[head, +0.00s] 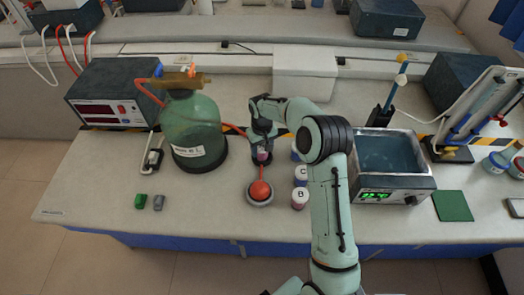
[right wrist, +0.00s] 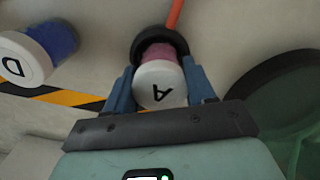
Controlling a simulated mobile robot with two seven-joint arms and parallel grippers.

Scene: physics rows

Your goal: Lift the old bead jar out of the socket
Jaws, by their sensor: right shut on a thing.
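The old bead jar (right wrist: 160,84) has a white lid marked A and a pink body. In the right wrist view its lower end meets the dark ring of the socket (right wrist: 137,50); I cannot tell whether it is raised at all. My right gripper (right wrist: 160,98) is shut on the jar, one blue finger on each side of the lid. In the head view the right gripper (head: 262,146) is over the small jar (head: 262,156), mostly hiding it. My left gripper is not in view.
An orange tube runs from the socket towards a red bulb (head: 260,190). Jars C (head: 301,175) and B (head: 299,198) stand right; jar D (right wrist: 30,58) is blue. A green glass bottle (head: 193,130) is close left. A water bath (head: 392,165) stands right.

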